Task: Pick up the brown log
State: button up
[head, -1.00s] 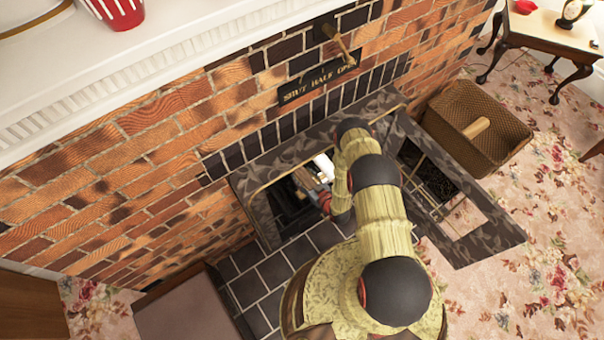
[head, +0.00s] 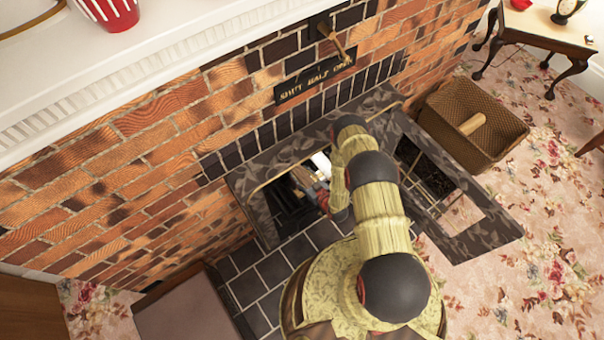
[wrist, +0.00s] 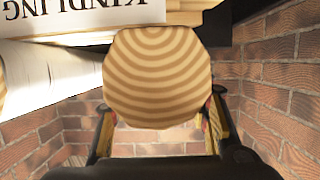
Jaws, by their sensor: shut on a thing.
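A round log end (wrist: 158,78) with light and brown growth rings fills the middle of the wrist view. My gripper (wrist: 160,128) is shut on this log, with one finger on each side of it. In the head view my arm reaches down into the fireplace opening. There, a small red part of its end (head: 322,197) shows beside the arm, and the fingers and held log are mostly hidden or too small to make out.
A white package lettered KINDLING (wrist: 85,15) is close behind the log. Brick walls (wrist: 275,100) enclose the space. In the head view, a dark stone surround (head: 262,205) frames the opening. A wicker basket (head: 450,138) holding a pale log (head: 472,124) stands to the right.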

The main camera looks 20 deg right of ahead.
notch_tip(320, 180, up, 3)
jog(key=shift+w+f+p, duration=0.15)
jog(key=shift+p, duration=0.4)
jog(key=s+r+p, duration=0.1)
jog(key=s+d+r+p, duration=0.1)
jog(key=r, duration=0.1)
jog(key=s+r+p, duration=0.1)
jog(key=s+r, duration=0.1)
jog(key=shift+d+r, duration=0.15)
jog(key=shift+d, duration=0.05)
jog(key=r+p+v, duration=0.1)
jog(key=p+v, duration=0.2)
jog(key=v, duration=0.8)
jog(key=shift+a+r+p, duration=0.15)
jog(key=shift+p, duration=0.2)
